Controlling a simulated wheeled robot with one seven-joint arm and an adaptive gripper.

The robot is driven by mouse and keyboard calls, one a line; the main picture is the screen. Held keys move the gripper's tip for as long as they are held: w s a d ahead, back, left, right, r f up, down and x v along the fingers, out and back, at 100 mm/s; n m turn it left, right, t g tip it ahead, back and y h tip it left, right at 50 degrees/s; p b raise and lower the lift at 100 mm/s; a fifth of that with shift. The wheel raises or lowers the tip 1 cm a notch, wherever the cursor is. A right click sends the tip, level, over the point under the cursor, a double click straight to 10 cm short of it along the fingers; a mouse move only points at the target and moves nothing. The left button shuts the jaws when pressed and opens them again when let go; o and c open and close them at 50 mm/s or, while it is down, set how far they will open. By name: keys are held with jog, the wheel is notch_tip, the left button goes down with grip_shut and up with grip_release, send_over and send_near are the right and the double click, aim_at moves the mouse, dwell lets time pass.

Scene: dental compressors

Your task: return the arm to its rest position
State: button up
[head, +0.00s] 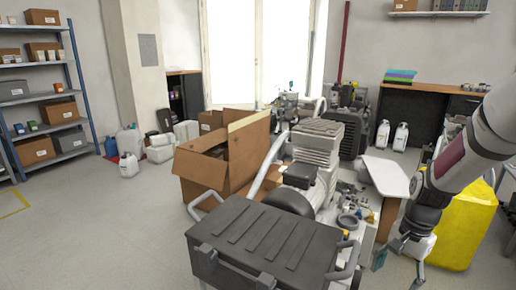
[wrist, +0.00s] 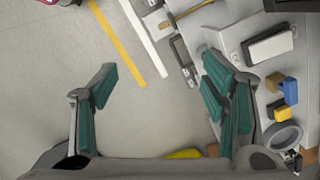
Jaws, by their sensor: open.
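My arm (head: 468,155) comes in from the right side of the head view and bends downward. My gripper (head: 399,264) hangs at its end, low at the right, in front of a yellow container (head: 462,225).
A dark-lidded case (head: 270,240) stands in front, with a compressor (head: 315,150) and an open cardboard box (head: 215,165) behind it. A cluttered worktable (wrist: 220,35) lies beside the right finger. The floor at left is clear.

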jog(key=s+a+r+n+h, duration=0.1)
jog(key=s+a+r+n, duration=0.2)
jog(key=s+a+r, duration=0.4)
jog(key=s+a+r+n+h, duration=0.1)
jog(key=s+a+r+n, duration=0.25)
jog(key=r, duration=0.55)
jog(key=s+a+r+n, duration=0.2)
jog(key=s+a+n, duration=0.15)
jog(key=s, duration=0.55)
jog(key=s+a+r+n, duration=0.2)
jog(key=s+a, duration=0.2)
jog(key=s, duration=0.5)
notch_tip(320, 180, up, 27)
jog(key=d+t+p, duration=0.1)
jog(key=t+p, duration=0.3)
jog(key=p, duration=2.2)
jog(key=shift+r+t+y, duration=0.15)
jog(key=shift+t+y, duration=0.15)
jog(key=shift+d, duration=0.1)
